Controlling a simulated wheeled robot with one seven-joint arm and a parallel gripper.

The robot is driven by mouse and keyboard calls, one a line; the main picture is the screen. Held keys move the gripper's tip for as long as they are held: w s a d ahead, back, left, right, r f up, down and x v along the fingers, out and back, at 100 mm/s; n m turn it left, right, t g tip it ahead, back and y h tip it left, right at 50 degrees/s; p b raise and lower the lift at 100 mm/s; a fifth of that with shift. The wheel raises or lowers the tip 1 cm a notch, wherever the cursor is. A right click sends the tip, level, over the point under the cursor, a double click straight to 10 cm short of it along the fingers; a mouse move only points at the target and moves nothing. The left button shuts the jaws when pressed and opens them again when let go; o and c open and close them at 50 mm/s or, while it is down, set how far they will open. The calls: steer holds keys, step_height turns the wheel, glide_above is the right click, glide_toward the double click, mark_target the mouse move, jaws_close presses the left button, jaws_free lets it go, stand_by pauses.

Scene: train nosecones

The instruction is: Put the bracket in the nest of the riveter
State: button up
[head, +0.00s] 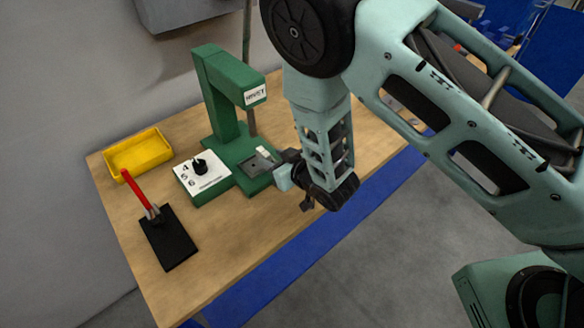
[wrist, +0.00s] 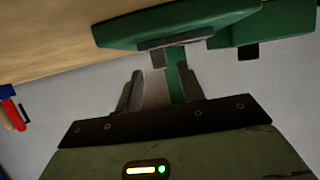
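The green riveter (head: 227,95) stands on the wooden table. Its nest (head: 259,163) is a grey square recess on the green base, below the overhanging head. A small pale piece (head: 263,152) sits at the nest's back edge; I cannot tell whether it is the bracket. My gripper (wrist: 161,74) is at the front right of the base, partly hidden behind my arm in the head view. In the wrist view its two fingers stand apart with nothing clearly held between them. A grey L-shaped piece (wrist: 178,46) shows just beyond the fingertips, against the green base; it may be the bracket.
A white dial panel (head: 203,175) with a black knob is left of the nest. A yellow bin (head: 139,153) and a black plate (head: 168,240) with a red-handled lever are farther left. The table (head: 225,240) is bare in front.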

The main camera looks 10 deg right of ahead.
steer(key=s+d+r+g+h+b, duration=0.1)
steer(key=s+d+r+g+h, duration=0.1)
steer(key=s+r, duration=0.4)
steer(key=s+d+r+g+h, duration=0.2)
steer(key=s+d+r+g, duration=0.3)
steer(key=s, duration=0.8)
steer(key=s+d+r+n+g+h+b, duration=0.1)
steer(key=s+d+r+g+h, duration=0.1)
steer(key=s+d+r+g, duration=0.2)
steer(key=s+d+r, duration=0.1)
steer(key=s+r, duration=0.2)
steer(key=s, duration=0.2)
steer(key=shift+s+r+h+b, duration=0.2)
steer(key=shift+h+b, duration=0.1)
steer(key=shift+h, duration=0.1)
stand_by(1.0)
